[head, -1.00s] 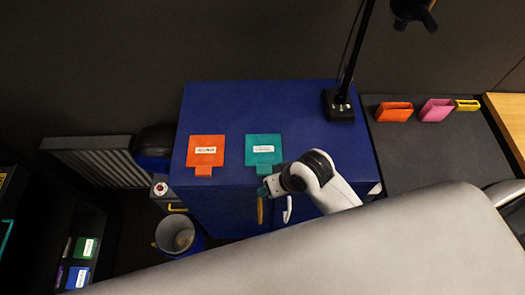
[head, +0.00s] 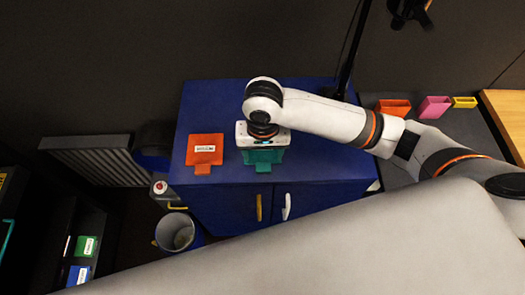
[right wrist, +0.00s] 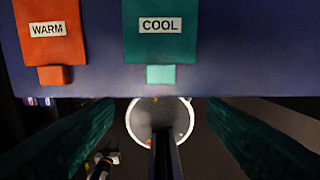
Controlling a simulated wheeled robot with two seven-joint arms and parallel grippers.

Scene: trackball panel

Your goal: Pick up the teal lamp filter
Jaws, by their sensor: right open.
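The teal lamp filter (head: 264,157) lies flat on the blue cabinet top, its tab (head: 263,168) towards the cabinet's front edge. In the head view my right gripper (head: 263,143) is over it and hides its back part and label. In the right wrist view the teal filter (right wrist: 160,45) is labelled "COOL", with its lighter tab near the edge. There my right gripper (right wrist: 160,104) is open and empty, its two dark teal fingers either side of the tab's line and apart from the filter. My left gripper is not in view.
An orange filter (head: 205,148) labelled "WARM" lies left of the teal one on the blue cabinet (head: 220,100). A black lamp stand rises behind my right arm. A bin (head: 175,232) stands on the floor at the front left. Orange, pink and yellow holders stand at right.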

